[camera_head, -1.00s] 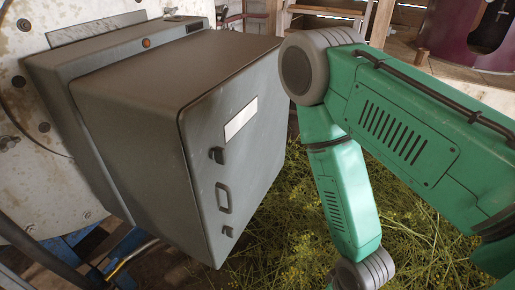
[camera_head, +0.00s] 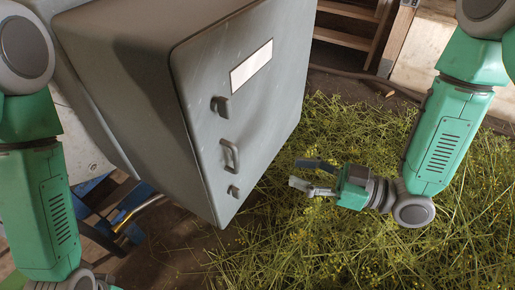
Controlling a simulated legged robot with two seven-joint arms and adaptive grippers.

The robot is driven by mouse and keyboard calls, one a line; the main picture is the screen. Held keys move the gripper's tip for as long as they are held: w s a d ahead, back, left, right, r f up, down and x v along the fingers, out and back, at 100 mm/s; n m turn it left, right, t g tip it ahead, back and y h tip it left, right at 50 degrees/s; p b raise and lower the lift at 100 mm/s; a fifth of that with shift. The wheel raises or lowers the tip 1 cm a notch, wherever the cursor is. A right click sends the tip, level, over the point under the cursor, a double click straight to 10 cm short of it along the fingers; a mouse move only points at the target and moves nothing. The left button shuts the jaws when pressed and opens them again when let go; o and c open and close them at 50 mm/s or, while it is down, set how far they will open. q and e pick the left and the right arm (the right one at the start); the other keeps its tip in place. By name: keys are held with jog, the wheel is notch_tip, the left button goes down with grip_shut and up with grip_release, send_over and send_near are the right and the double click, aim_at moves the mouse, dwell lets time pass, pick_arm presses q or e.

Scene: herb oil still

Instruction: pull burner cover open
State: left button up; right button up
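The burner cover (camera_head: 190,110) is a large grey metal box, seen tilted in the head view. Its front face carries a blank white label (camera_head: 251,66), a handle (camera_head: 230,156) in the middle and a small latch above and below it. The cover looks shut. My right gripper (camera_head: 301,174) is to the right of the front face, pointing left towards it. Its two fingers are apart and nothing is between them; it appears clear of the handle. My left arm comes down the left edge, and its gripper is out of view.
Cut herbs (camera_head: 300,245) with yellow flowers cover the ground below and right of the box. A blue metal stand (camera_head: 92,200) and a yellow pipe (camera_head: 140,208) are at the lower left. Wooden steps (camera_head: 348,30) stand at the back.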

aim_at(238, 171)
jog(key=x, duration=0.4)
jog(key=b+x, duration=0.1)
jog(key=x, duration=0.4)
jog(key=b+x, duration=0.1)
jog(key=x, duration=0.4)
jog(key=shift+s+a+r, duration=0.1)
jog(key=shift+a+r, duration=0.2)
jog(key=shift+d, duration=0.2)
grip_shut()
